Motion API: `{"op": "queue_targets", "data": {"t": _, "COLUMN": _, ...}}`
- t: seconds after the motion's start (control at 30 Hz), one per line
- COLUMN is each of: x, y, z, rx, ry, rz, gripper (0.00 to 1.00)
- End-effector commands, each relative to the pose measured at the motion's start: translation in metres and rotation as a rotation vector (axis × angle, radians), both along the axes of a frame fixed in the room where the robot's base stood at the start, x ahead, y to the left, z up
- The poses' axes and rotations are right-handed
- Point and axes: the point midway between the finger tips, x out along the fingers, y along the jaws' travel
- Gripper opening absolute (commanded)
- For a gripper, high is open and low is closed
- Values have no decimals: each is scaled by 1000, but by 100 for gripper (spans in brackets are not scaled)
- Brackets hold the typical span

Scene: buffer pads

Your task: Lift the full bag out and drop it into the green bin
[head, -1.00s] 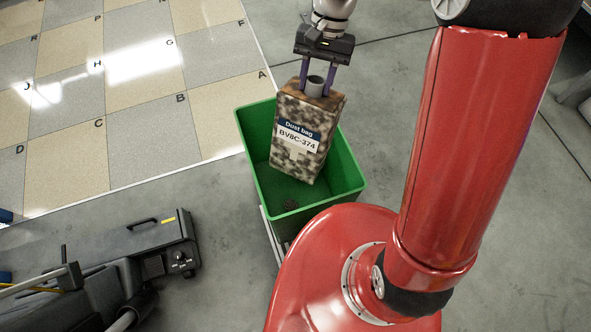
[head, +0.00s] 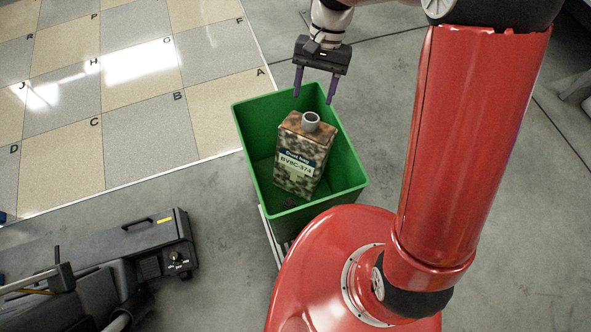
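The full dust bag (head: 299,155) is a mottled brown and cream block with a grey collar on top and a label reading "Dust bag BV8C-374". It is inside the green bin (head: 345,150), slightly tilted, with its collar upward. Whether its base rests on the bin floor I cannot tell. My gripper (head: 315,100) is above the bag at the bin's far side. Its two purple fingers are apart, with nothing between them, and clear of the collar.
A dark floor machine (head: 120,250) stands at the lower left, apart from the bin. A lettered tile floor (head: 135,100) lies to the left and back. Bare grey concrete (head: 395,90) lies behind the bin.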

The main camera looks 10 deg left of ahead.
Motion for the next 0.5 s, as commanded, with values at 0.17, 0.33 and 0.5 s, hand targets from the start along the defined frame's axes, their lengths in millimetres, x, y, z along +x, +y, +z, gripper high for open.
{"op": "queue_targets", "data": {"t": 0.17, "x": 0, "y": 0, "z": 0, "rx": 0, "ry": 0, "rz": 0, "gripper": 63}}
{"op": "queue_targets", "data": {"t": 0.33, "x": 1, "y": 0, "z": 0, "rx": -1, "ry": 0, "rz": -1, "gripper": 63}}
{"op": "queue_targets", "data": {"t": 0.5, "x": 9, "y": -2, "z": 19, "rx": 1, "ry": -2, "rz": -1, "gripper": 63}}
